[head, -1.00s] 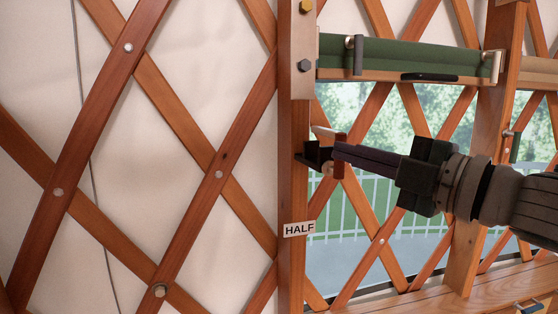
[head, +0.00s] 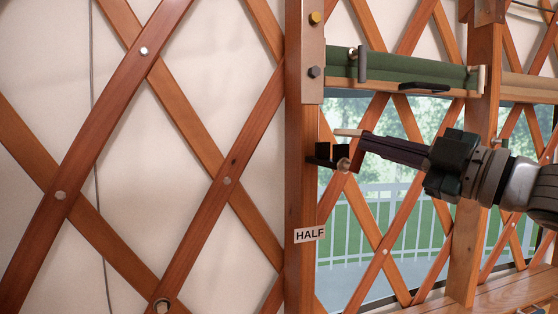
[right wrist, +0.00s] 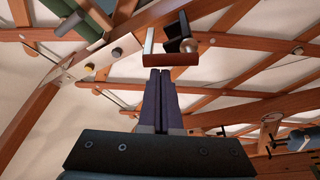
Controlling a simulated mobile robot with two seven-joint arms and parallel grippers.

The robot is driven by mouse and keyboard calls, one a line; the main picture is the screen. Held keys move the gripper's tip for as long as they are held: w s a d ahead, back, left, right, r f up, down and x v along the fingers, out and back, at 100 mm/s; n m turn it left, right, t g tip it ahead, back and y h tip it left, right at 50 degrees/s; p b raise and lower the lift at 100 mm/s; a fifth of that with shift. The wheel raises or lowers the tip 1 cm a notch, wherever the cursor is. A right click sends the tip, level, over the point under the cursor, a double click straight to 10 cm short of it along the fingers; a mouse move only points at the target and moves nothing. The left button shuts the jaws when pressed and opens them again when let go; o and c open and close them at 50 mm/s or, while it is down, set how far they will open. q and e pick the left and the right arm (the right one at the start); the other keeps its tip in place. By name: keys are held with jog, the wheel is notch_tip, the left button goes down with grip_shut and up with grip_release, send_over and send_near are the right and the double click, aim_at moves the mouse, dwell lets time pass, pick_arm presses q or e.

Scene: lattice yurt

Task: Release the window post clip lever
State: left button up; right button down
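The window post (head: 302,190) stands upright at the centre of the head view, with a dark clip (head: 322,155) on its right side. The clip's lever has a pale arm (head: 347,132) and a red-brown grip bar (head: 357,154). In the right wrist view the grip bar (right wrist: 170,60) lies crosswise just beyond the fingertips, with the dark clip (right wrist: 178,30) behind it. My right gripper (head: 366,145) has its fingers together, tips at the bar (right wrist: 159,70). Whether they touch it is unclear. The bar is not between the fingers. My left gripper is out of view.
A rolled green blind (head: 410,70) hangs above my right gripper, with a dark handle (head: 424,87). Crossed lattice slats (head: 200,150) fill the left, and a second post (head: 470,220) stands behind my right arm.

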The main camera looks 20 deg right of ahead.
pick_arm(q)
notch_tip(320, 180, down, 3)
jog(key=b, duration=0.3)
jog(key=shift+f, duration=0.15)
pick_arm(e)
jog(key=m+t+h, duration=0.1)
jog(key=m, duration=0.3)
jog(key=d+f+m+t+h, duration=0.1)
jog(key=m+h, duration=0.1)
jog(key=m, duration=0.2)
jog(key=d+f+m+t+h, duration=0.1)
jog(key=m, duration=0.4)
jog(key=shift+w+d+f, duration=0.1)
jog(key=shift+w+d, duration=0.1)
jog(key=shift+d, duration=0.05)
